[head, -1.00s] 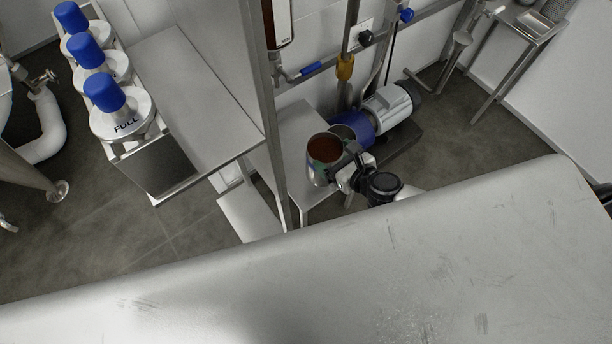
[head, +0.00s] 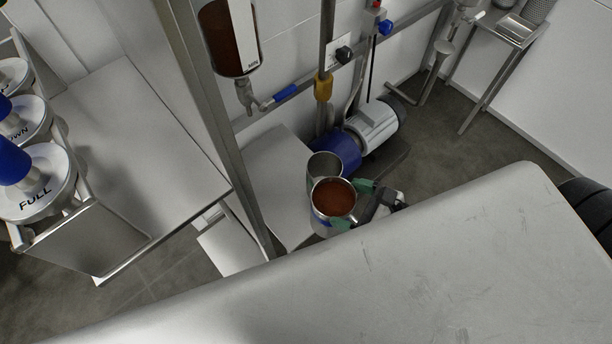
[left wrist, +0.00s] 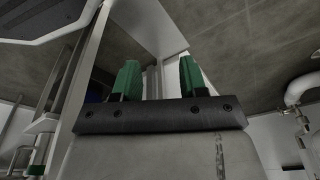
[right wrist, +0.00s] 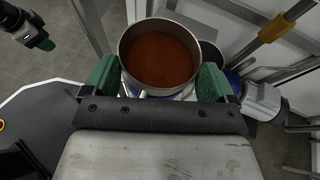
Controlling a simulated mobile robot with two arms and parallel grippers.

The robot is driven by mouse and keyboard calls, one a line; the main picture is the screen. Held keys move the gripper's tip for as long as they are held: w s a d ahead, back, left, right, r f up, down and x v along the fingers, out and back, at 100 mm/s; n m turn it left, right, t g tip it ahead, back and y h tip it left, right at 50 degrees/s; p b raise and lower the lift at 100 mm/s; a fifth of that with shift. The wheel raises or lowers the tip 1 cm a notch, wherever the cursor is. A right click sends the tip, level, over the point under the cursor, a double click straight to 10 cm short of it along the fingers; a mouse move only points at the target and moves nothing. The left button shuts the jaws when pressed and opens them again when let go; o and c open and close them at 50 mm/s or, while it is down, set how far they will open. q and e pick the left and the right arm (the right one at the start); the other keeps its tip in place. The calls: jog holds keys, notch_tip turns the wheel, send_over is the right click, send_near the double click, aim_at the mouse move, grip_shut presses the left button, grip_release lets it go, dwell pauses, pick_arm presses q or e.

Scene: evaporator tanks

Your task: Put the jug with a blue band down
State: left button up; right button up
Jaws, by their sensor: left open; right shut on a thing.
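The jug with a blue band (head: 334,200) is a steel jug holding brown liquid, seen from above in the head view. My right gripper (head: 358,205) is shut on it from the right side, with green fingers on the jug. In the right wrist view the jug (right wrist: 158,58) sits between the two fingers of the right gripper (right wrist: 156,84). The jug looks about upright; whether its base touches anything is hidden. My left gripper (left wrist: 158,80) is open and empty in the left wrist view.
A second steel jug (head: 325,166) stands right behind the held one, by the low steel table (head: 272,182). A blue and grey pump (head: 372,125) lies behind.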

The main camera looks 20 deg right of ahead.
aim_at(315, 196)
jog(key=x, duration=0.7)
jog(key=shift+s+a+f, duration=0.15)
jog(key=shift+f, duration=0.25)
pick_arm(q)
notch_tip(315, 196, up, 11)
jog(key=w+b, duration=0.2)
jog(key=b, duration=0.1)
jog(key=shift+t, duration=0.3)
pick_arm(e)
jog(key=w+a+f, duration=0.3)
jog(key=w+f, duration=0.1)
jog(key=f, duration=0.3)
jog(key=shift+a, duration=0.3)
jog(key=shift+f, duration=0.25)
jog(key=o, duration=1.8)
jog(key=shift+s+f, duration=0.1)
